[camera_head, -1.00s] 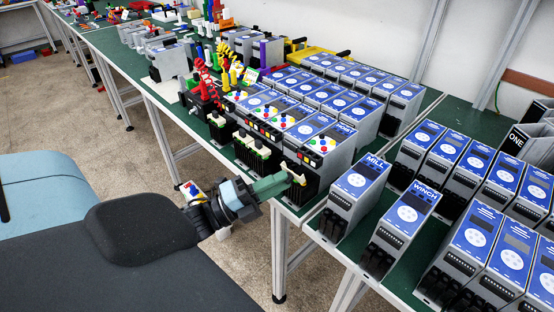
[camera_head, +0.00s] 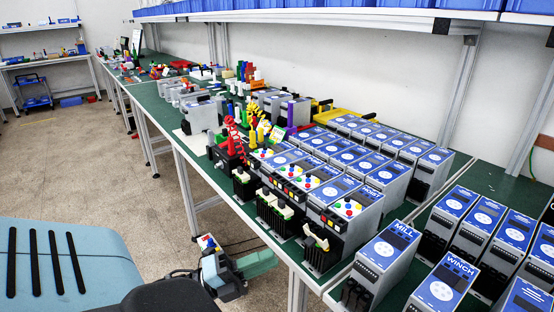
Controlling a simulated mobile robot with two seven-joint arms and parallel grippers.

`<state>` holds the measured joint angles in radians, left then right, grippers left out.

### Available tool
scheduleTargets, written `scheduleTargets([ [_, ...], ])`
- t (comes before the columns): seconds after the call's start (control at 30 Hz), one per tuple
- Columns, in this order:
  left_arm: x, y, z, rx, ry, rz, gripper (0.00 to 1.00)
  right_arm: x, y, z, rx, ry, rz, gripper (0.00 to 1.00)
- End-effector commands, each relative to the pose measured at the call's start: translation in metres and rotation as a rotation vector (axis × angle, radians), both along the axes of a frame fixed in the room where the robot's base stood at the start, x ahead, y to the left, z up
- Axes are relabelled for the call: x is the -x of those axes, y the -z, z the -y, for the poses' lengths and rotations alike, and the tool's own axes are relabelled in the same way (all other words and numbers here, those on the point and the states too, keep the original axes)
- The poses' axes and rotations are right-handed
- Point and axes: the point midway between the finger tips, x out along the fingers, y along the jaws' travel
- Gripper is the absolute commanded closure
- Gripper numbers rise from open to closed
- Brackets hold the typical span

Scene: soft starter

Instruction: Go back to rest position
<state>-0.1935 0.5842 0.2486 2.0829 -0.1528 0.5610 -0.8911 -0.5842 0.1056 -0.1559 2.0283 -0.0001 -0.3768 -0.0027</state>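My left gripper (camera_head: 262,262) shows at the lower middle, beside the front edge of the green-topped table, over the floor. Its green fingers point right and appear as one block, so their opening is unclear. Nothing shows hanging from it. The nearest soft starter (camera_head: 345,212) in the front row, grey with a blue face and coloured buttons, stands on the table apart from the gripper. A cream clip-like part (camera_head: 317,237) sits on its black front. My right gripper is not in view.
Many grey-and-blue soft starters stand in rows on the table (camera_head: 428,213), including units marked MILL (camera_head: 386,255) and WINCH (camera_head: 441,285). A red tool (camera_head: 232,135) and coloured tools stand farther back. Blue bins line the shelf above. The floor (camera_head: 110,170) left of the table is open.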

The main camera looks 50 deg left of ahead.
Motion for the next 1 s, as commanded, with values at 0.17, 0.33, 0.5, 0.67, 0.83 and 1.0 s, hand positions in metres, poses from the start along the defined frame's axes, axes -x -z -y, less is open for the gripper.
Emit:
scheduleTargets([
  [0.17, 0.000, 0.000, 0.000, 0.000, 0.000, 0.000, 0.80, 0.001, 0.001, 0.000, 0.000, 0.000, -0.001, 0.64],
  [0.33, 0.001, 0.004, 0.000, 0.021, -0.007, -0.025, 0.80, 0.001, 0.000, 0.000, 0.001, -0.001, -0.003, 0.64],
  [0.5, 0.015, 0.045, 0.004, 0.261, -0.090, -0.295, 0.80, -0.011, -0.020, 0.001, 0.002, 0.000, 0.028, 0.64],
  [0.67, 0.063, 0.119, 0.033, 0.696, -0.254, -0.733, 0.80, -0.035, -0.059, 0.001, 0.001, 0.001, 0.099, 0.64],
  [0.83, 0.129, 0.176, 0.085, 1.095, -0.429, -1.098, 0.80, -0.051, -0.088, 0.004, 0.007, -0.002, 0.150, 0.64],
  [1.0, 0.176, 0.202, 0.127, 1.327, -0.556, -1.302, 0.80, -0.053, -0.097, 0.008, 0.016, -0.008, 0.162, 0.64],
])
